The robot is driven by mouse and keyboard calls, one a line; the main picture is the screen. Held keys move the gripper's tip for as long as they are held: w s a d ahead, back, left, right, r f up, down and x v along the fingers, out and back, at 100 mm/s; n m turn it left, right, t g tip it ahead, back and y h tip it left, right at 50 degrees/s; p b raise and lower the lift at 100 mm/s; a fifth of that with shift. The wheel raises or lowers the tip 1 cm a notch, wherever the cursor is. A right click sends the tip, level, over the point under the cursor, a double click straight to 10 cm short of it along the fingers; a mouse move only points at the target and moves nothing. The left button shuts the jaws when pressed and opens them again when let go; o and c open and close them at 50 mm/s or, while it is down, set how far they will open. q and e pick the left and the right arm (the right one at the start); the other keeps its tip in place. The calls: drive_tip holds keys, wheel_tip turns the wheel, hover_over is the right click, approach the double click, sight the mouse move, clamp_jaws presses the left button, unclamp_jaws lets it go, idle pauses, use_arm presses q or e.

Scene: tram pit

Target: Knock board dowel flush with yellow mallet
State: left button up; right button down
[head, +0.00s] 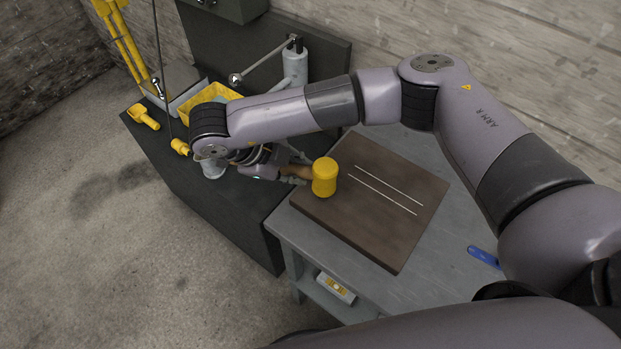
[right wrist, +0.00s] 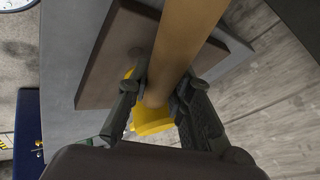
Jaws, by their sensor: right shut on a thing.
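A yellow mallet (head: 324,178) has its head over the left part of a brown board (head: 385,238) with two white lines. My right gripper (head: 297,176) is shut on its wooden handle, close to the head. In the right wrist view, the gripper's fingers (right wrist: 160,92) sit on either side of the handle (right wrist: 188,45), and part of the yellow head (right wrist: 150,118) shows beyond them. I cannot make out the dowel; the mallet or gripper may hide it. I cannot tell whether the mallet head touches the board. My left gripper is not in view.
The board lies on a grey table (head: 425,283). A blue object (head: 483,256) lies at the table's right, and a yellow-and-white item (head: 336,288) is on the lower shelf. A dark bench at left holds a yellow crate (head: 212,93) and a yellow tool (head: 143,117).

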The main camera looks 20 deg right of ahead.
drive_tip(key=shift+r+p, duration=1.5)
drive_tip(key=shift+r, duration=1.05)
drive_tip(key=shift+s+f, duration=0.1)
drive_tip(key=shift+f, duration=0.05)
drive_tip(key=s+a+f+n+t+y, duration=0.2)
drive_tip(key=s+n+t, duration=0.2)
drive_tip(key=n, duration=0.3)
drive_tip(key=d+r+n+y, duration=0.1)
drive_tip(key=n+y, duration=0.1)
drive_tip(key=n, duration=0.2)
drive_tip(key=d+r+n+t+y, duration=0.1)
drive_tip(key=d+r+n+y, duration=0.1)
drive_tip(key=n, duration=0.1)
drive_tip(key=d+r+n+y, duration=0.2)
drive_tip(key=n, duration=0.2)
drive_tip(key=shift+d+n, duration=0.1)
drive_tip(key=shift+n, duration=0.2)
drive_tip(key=d+r+n+g+y, duration=0.2)
drive_tip(key=d+r+n+y, duration=0.2)
drive_tip(key=d+n, duration=0.3)
drive_tip(key=shift+v, duration=0.9)
